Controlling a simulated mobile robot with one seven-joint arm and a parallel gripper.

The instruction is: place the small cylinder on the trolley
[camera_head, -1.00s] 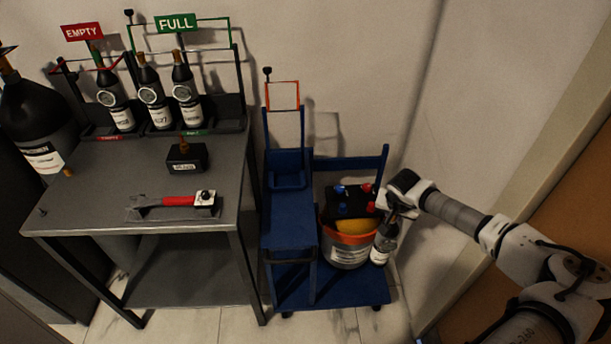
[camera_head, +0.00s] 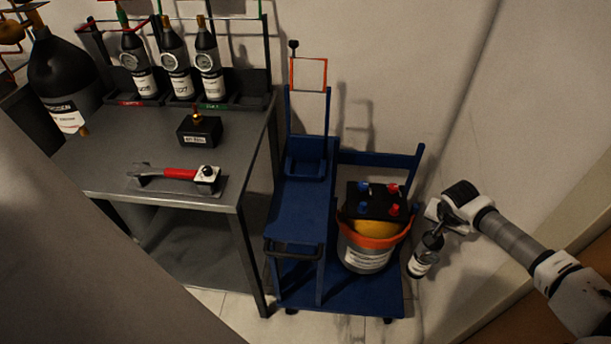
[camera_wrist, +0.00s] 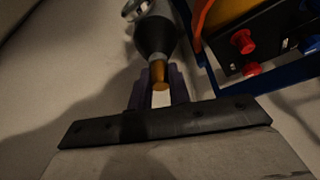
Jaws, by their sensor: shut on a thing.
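The small cylinder (camera_head: 423,257) is a dark bottle with a white label. It hangs slightly tilted from my gripper (camera_head: 437,227), to the right of the bucket. In the wrist view, the purple fingers of my gripper (camera_wrist: 158,90) close around the brass neck of the cylinder (camera_wrist: 156,38). The blue trolley (camera_head: 345,297) stands to the right of the workbench. In the head view the cylinder appears at the right edge of the trolley's low deck. I cannot tell whether its base is over the deck or touching it.
A bucket (camera_head: 365,254) with an orange rim holds a black box with red and blue knobs (camera_head: 376,204) on the trolley. The grey bench (camera_head: 110,165) bears three bottles, a small black block (camera_head: 199,129) and a red-handled tool (camera_head: 180,174). A wall rises behind.

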